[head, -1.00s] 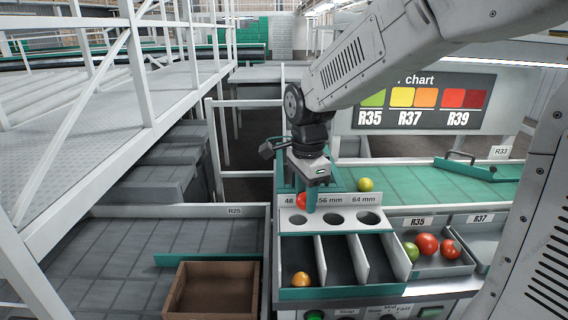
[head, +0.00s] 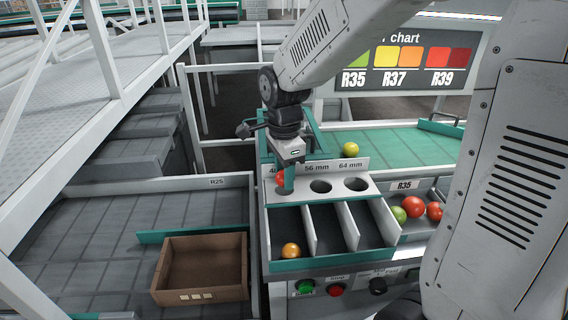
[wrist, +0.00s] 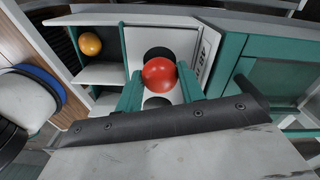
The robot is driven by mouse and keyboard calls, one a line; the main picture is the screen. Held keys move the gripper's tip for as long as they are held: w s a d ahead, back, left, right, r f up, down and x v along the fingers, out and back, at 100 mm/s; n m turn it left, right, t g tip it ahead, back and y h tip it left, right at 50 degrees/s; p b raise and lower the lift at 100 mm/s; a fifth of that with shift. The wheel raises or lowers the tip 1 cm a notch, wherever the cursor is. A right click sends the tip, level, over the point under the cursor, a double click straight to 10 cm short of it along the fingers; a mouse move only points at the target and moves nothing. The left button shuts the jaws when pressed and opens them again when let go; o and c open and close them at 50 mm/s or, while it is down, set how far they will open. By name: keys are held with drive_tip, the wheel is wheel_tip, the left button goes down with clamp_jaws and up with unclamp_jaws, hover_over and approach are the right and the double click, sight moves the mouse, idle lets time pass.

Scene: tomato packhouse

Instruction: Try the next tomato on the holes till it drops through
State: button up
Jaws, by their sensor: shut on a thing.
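My gripper (head: 287,178) is shut on a red tomato (head: 281,177) above the left part of the white sizing plate (head: 338,200). The 56 mm hole (head: 321,186) and 64 mm hole (head: 356,184) show empty in the head view. My gripper hides most of the 48 mm hole there. An orange tomato (head: 291,250) lies in the left compartment under the plate.
A yellow-green tomato (head: 351,148) lies on the green surface (head: 400,150) behind the plate. The R35 bin (head: 418,226) at right holds green and red tomatoes. A brown box (head: 205,293) stands at left. The middle and right compartments (head: 365,228) look empty.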

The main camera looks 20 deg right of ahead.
drive_tip(key=shift+f, duration=0.45)
drive_tip(key=o, duration=0.8)
idle(0.9)
drive_tip(key=shift+r, duration=0.1)
drive_tip(key=shift+r, duration=3.45)
